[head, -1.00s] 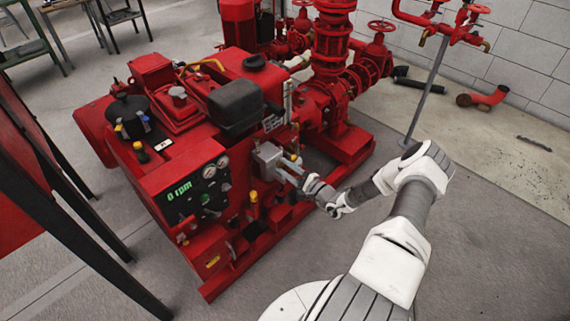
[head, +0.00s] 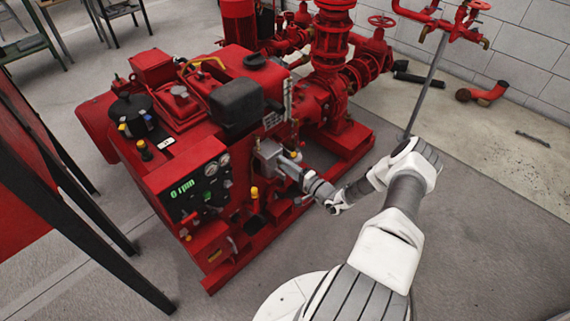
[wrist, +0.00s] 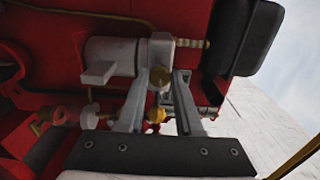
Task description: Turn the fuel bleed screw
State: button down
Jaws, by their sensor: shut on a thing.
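The fuel bleed screw (wrist: 160,78) appears as a small brass head on a grey metal housing (wrist: 110,55) on the red engine's side. In the wrist view my gripper (wrist: 163,75) reaches up to it, with one finger on each side of the brass head. The fingers are shut on it, though the exact contact is hard to see. In the head view my gripper (head: 284,167) is against the grey housing (head: 267,154), and the screw is too small or hidden to make out.
A brass-yellow fitting (wrist: 155,115) shows between the fingers, lower in the wrist view. A black box (head: 237,104) sits above the housing. The gauge panel (head: 198,190) is to its left, red pipework (head: 333,60) behind.

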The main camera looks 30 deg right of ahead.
dwell(0.3)
jog(key=c, duration=0.8)
grip_release()
jog(key=shift+c, duration=0.2)
jog(key=shift+s, duration=0.1)
jog(key=p+v, duration=0.1)
jog(key=v, duration=1.6)
jog(key=shift+s+p, duration=0.15)
jog(key=shift+p, duration=0.25)
